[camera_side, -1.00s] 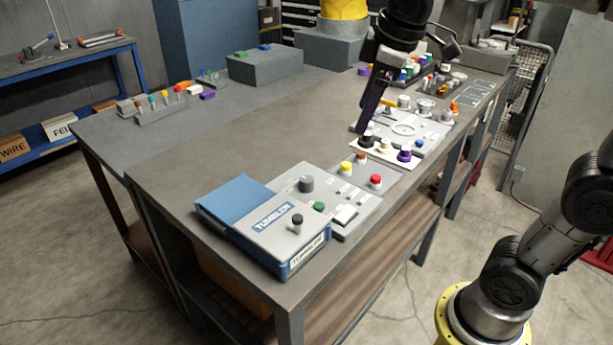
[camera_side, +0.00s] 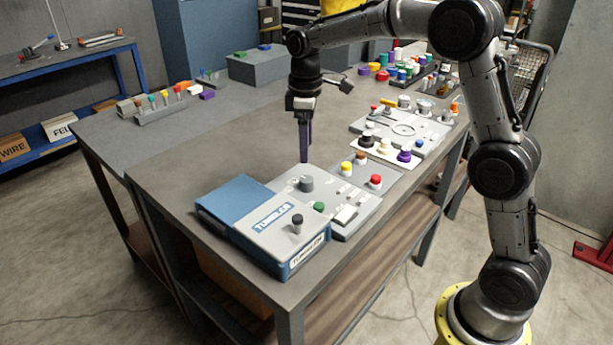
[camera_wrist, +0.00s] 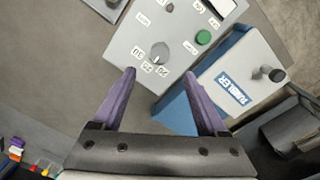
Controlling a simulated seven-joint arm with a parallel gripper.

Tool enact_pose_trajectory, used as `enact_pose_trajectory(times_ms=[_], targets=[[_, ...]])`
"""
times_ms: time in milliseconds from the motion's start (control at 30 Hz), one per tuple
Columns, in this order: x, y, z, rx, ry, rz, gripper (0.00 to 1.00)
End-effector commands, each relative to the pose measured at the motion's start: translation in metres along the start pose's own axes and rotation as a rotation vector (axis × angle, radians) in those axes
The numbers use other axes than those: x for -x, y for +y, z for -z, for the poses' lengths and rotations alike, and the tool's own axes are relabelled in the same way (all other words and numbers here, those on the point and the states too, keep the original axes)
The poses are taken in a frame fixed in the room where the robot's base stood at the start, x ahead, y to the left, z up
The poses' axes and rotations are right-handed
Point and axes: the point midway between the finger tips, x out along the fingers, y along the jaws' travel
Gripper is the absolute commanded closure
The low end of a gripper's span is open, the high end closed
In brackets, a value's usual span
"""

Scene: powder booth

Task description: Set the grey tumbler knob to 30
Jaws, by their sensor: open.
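The grey knob (camera_side: 306,184) stands on a light grey control panel (camera_side: 281,186). In the wrist view the grey knob (camera_wrist: 160,51) has printed numbers along one side, apparently 20, 25 and 30; I cannot tell which its pointer faces. A blue-and-grey box (camera_side: 240,196) labelled TUMBLER sits beside the panel and carries a dark knob (camera_side: 297,222). My gripper (camera_side: 305,160) points down above the panel's far edge, apart from the knob. In the wrist view my gripper (camera_wrist: 159,74) is open and empty, with the grey knob just beyond the gap between its purple fingers.
A green button (camera_side: 319,207) and a white rocker (camera_side: 345,214) share the panel. Yellow (camera_side: 346,168) and red (camera_side: 375,181) knobs stand to the right on a neighbouring panel. More knobbed panels lie farther back.

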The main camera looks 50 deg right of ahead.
Motion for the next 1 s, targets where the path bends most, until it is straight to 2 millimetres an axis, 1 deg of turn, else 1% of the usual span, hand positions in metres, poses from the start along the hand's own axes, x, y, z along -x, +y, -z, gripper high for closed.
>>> enact_pose_trajectory(times_ms=[33,300,400,500,700,933,967,1000], targets=[[-0.012,-0.001,-0.001,0.000,-0.005,0.003,0.24],[-0.063,-0.001,-0.001,0.000,-0.003,0.002,0.24],[-0.077,-0.001,-0.001,0.000,-0.003,0.002,0.24],[-0.087,-0.001,-0.001,0.000,-0.002,0.002,0.24],[-0.096,0.000,-0.001,0.000,0.000,0.000,0.24],[-0.097,0.000,0.000,0.000,0.000,0.000,0.24],[-0.097,0.000,0.000,0.000,0.000,0.000,0.28],[-0.096,0.000,0.000,0.000,0.000,0.000,0.35]])
